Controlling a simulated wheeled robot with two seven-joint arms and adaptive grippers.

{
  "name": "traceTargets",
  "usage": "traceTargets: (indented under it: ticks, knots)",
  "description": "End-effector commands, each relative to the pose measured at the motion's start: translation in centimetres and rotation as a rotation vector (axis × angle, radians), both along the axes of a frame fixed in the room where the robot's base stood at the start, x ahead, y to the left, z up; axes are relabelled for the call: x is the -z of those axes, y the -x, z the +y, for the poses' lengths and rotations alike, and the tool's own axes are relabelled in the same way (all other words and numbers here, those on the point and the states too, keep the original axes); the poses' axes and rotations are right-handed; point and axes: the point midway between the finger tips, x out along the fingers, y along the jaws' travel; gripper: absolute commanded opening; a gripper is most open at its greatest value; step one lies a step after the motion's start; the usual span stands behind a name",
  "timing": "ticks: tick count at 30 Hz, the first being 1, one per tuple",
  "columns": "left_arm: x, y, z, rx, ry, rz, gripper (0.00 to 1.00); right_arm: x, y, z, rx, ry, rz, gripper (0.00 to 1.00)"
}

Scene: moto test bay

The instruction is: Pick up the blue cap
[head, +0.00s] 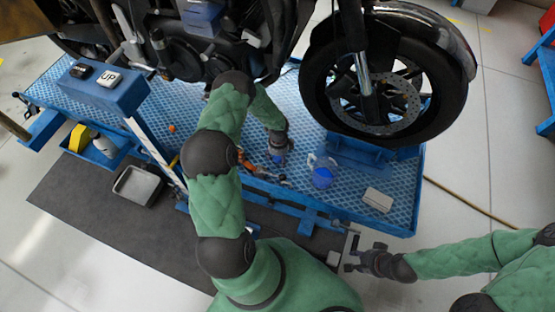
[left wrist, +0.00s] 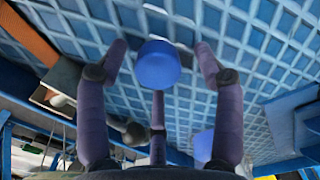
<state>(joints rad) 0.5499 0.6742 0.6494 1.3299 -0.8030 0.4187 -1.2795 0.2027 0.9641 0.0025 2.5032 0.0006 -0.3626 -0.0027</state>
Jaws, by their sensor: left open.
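The blue cap (left wrist: 157,66) is a small round blue piece on the blue patterned deck, seen in the left wrist view ahead of my left gripper's fingers. My left gripper (left wrist: 160,85) is open, with its fingers spread on either side of the cap and one finger below it in the picture. No clear contact shows. In the head view my left gripper (head: 278,153) points down at the deck, and the cap is mostly hidden there. My right gripper (head: 355,255) is off the deck's front edge, away from the cap; its jaw state is unclear.
A clear jug with blue contents (head: 322,177) stands right of my left gripper. A pale box (head: 377,199) lies near the deck's right end. An orange tool (head: 248,168) lies left of the gripper. The motorcycle's front wheel (head: 440,95) stands behind.

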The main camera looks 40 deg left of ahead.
Motion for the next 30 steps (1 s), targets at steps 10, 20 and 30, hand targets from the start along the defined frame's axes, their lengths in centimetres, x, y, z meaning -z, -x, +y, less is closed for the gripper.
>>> traceTargets:
  ticks: [10,20,30]
  knots:
    - [-0.1,0.0,0.0,0.000,0.000,0.000,0.20,-0.1,0.0,0.0,0.000,0.000,0.000,0.34]
    - [-0.1,0.0,0.0,0.000,0.000,0.000,0.15,-0.1,0.0,0.0,0.000,0.000,0.000,0.34]
    - [-2.5,0.0,0.0,0.000,0.000,-0.001,0.15,-1.4,0.0,0.0,0.000,0.000,0.000,0.34]
